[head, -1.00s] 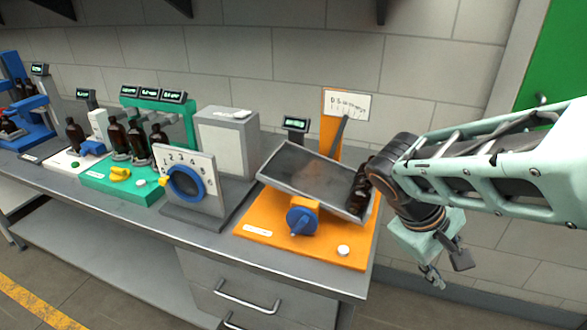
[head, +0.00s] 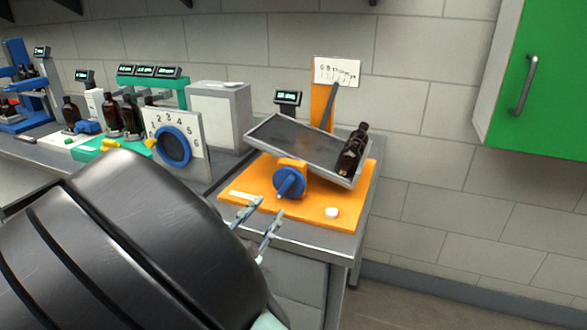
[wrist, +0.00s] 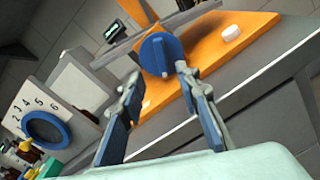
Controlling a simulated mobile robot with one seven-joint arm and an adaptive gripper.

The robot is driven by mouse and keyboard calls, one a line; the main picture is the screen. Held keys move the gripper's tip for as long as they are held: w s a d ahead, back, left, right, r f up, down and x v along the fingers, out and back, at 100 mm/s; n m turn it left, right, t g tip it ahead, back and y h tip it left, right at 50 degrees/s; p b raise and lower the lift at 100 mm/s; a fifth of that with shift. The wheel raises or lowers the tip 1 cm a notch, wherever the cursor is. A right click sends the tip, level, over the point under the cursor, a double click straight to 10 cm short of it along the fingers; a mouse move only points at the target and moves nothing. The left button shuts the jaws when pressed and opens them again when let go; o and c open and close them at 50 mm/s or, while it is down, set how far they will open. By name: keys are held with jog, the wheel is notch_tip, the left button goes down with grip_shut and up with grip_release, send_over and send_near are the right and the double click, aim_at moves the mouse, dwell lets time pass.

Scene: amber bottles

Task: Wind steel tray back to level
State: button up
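The steel tray (head: 290,137) sits tilted on an orange stand, its right side lower. Brown bottles (head: 352,150) lean together at its low right end. A blue knob with a raised grip bar (head: 289,183) is on the stand's front below the tray; it also shows in the wrist view (wrist: 160,54). My gripper (head: 259,222) is open and empty, in front of and below the knob in the head view. In the wrist view its two fingers (wrist: 155,85) are spread apart, with the knob beyond and between their tips. It does not appear to touch the knob.
The orange base (head: 310,207) carries a white round button (head: 332,212). Left of it stands a numbered panel with a blue ring (head: 173,146). A green station (head: 100,146) with bottles is farther left. My arm hides much of the counter's front left.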

aim_at(285, 187)
jog(key=b+x, duration=0.1)
jog(key=x, duration=0.9)
jog(key=shift+w+d, duration=0.1)
jog(key=shift+w, duration=0.1)
jog(key=shift+c, duration=0.4)
